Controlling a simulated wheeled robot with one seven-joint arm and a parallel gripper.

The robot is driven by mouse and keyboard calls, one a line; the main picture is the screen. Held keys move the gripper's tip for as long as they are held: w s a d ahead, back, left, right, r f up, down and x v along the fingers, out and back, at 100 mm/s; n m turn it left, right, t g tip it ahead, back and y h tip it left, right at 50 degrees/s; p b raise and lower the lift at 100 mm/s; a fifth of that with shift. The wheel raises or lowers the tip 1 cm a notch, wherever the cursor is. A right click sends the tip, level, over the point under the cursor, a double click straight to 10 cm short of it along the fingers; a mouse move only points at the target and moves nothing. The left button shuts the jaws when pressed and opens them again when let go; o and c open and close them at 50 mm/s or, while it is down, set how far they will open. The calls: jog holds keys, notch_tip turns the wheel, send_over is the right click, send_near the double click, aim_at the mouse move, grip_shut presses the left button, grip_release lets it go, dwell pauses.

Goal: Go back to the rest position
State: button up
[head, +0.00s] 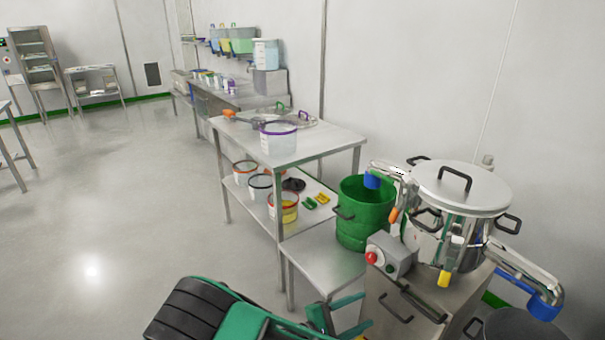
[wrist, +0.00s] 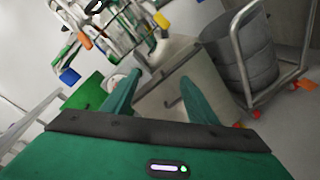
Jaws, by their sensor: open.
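My gripper (head: 338,314) shows at the bottom of the head view, with green fingers in front of the low steel table and the machine's cabinet. In the wrist view my gripper (wrist: 158,100) has its two green fingers spread apart with nothing between them. Behind the fingers is the steel cabinet (wrist: 190,88) that carries the granulator. The granulator pot (head: 460,195) with its steel lid stands on this cabinet at the right of the head view. A green bucket (head: 364,215) stands beside it on the low table.
A two-tier steel table (head: 330,140) holds a purple-rimmed tub (head: 278,138) above and several tubs below. A grey bin (wrist: 243,55) stands on a wheeled trolley close to the right finger in the wrist view. Open floor (head: 110,190) lies to the left.

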jog(key=s+d+r+m+g+y, duration=0.35)
jog(key=d+r+m+g, duration=0.2)
jog(key=d+r, duration=0.3)
jog(key=s+d+r+m+g+y, duration=0.2)
jog(key=d+r+m+g+y, duration=0.25)
jog(key=d+r+m, duration=0.4)
jog(key=s+d+r+m+y, duration=0.2)
jog(key=s+r, duration=0.2)
jog(key=s, duration=0.2)
jog(key=s+d+r+m+t+y, duration=0.1)
jog(key=s+d+r+m+y, duration=0.1)
jog(key=s, duration=0.5)
jog(key=s+d+r+m+t+y, duration=0.1)
jog(key=s+d+r+m+y, duration=0.1)
jog(key=s+r, duration=0.4)
jog(key=shift+s+d+m+y, duration=0.3)
jog(key=shift+d+y, duration=0.2)
jog(key=shift+d, duration=0.65)
jog(key=shift+w+f, duration=0.1)
jog(key=shift+w, duration=0.05)
jog(key=shift+w+f, duration=0.2)
jog(key=shift+w, duration=0.35)
